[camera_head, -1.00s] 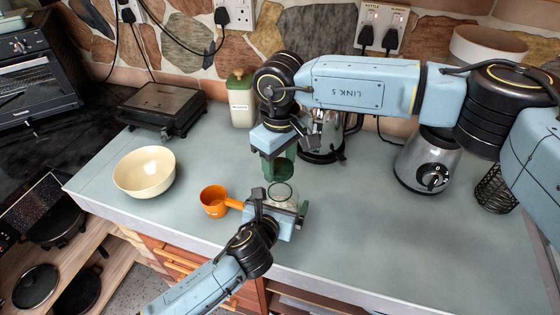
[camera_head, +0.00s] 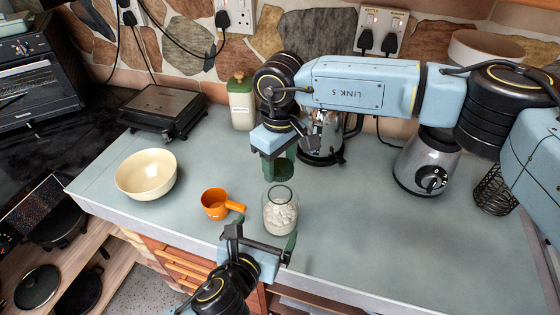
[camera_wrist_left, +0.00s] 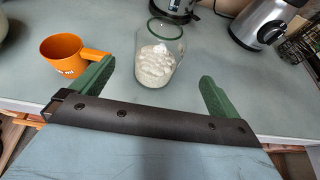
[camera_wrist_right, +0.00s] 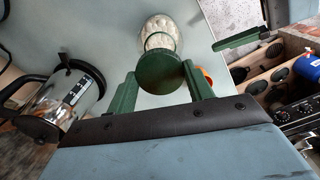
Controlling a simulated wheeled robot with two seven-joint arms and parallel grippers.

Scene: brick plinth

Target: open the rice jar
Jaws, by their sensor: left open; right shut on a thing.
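The rice jar (camera_head: 281,213) is clear glass with white rice inside. It stands upright near the counter's front edge, its mouth uncovered; it also shows in the left wrist view (camera_wrist_left: 158,62). My right gripper (camera_head: 279,158) is shut on the round green lid (camera_wrist_right: 160,73), held above and behind the jar, apart from it. In the head view the lid is partly hidden among the green fingers. My left gripper (camera_head: 262,240) is open and empty, in front of the jar at the counter edge, with its fingers pointing toward it.
An orange cup (camera_head: 214,205) with a handle stands left of the jar, close to it. A cream bowl (camera_head: 146,174) is further left. A canister (camera_head: 241,112), kettle (camera_head: 321,140) and blender base (camera_head: 428,163) stand behind. The counter right of the jar is clear.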

